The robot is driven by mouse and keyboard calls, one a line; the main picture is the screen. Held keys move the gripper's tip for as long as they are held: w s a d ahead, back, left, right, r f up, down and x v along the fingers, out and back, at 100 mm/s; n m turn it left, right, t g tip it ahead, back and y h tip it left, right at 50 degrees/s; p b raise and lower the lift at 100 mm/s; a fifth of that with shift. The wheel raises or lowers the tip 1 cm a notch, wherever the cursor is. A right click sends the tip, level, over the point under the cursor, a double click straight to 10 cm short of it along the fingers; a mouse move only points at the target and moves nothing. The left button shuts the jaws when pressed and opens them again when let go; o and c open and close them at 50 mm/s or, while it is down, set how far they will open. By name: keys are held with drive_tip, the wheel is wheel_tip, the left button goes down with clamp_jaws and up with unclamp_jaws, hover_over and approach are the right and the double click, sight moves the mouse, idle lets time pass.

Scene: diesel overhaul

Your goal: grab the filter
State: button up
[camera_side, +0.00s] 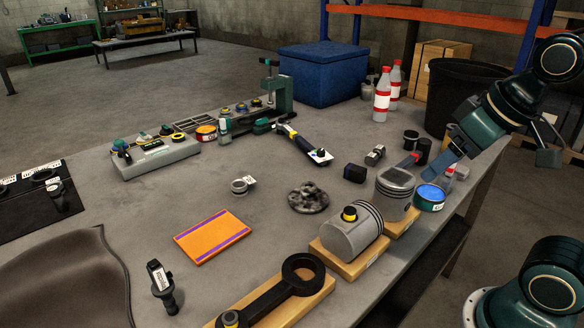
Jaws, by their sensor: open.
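I cannot tell for certain which item is the filter. Two dark cylinders, a front one (423,151) and a back one (411,140), stand near the right edge of the bench and could be filters. A small black block or cylinder (355,173) lies to their left. My gripper (490,166) is at the right, over the bench's right edge, with its fingers wide apart and nothing seen between them. Its left finger is close to the front dark cylinder in the picture; contact cannot be told. A blue-topped tin (430,197) sits just below that finger and is partly hidden.
Two pistons, one upright (395,193) and one lying (352,236), rest on wooden blocks near the right edge. A connecting rod (270,295) lies in front.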

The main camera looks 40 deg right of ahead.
drive_tip(key=w+d+r+m+g+h, duration=0.15)
drive_tip(key=w+d+m, duration=0.25)
drive_tip(key=w+d, duration=0.55)
drive_tip(key=w+d+r+m+h, duration=0.1)
drive_tip(key=w+d+r+m, duration=0.15)
drive_tip(key=w+d, duration=0.7)
drive_tip(key=s+d+f+m, duration=0.1)
drive_tip(key=d+f, duration=0.3)
drive_tip(key=d, duration=0.6)
drive_tip(key=s+d+f+m+g+h, duration=0.1)
drive_tip(key=s+d+f+m, duration=0.1)
drive_tip(key=d, duration=0.9)
drive_tip(key=s+d+f+m+g, duration=0.1)
drive_tip(key=s+d+f+m, duration=0.1)
drive_tip(key=d+f, duration=0.4)
drive_tip(key=d+m, duration=0.1)
drive_tip(key=d, duration=0.3)
drive_tip(key=shift+d+m, duration=0.35)
drive_tip(key=shift+d, duration=0.05)
drive_tip(key=shift+f+g, duration=0.1)
drive_tip(key=shift+g, duration=0.15)
hover_over(450, 141)
drive_tip(key=shift+h, duration=0.25)
drive_tip(key=shift+s+d+f, duration=0.1)
drive_tip(key=shift+d+f, duration=0.05)
drive_tip(key=shift+f, duration=1.8)
drive_tip(key=shift+s+d+f, duration=0.1)
drive_tip(key=shift+d+f, duration=0.05)
drive_tip(key=shift+f, duration=1.75)
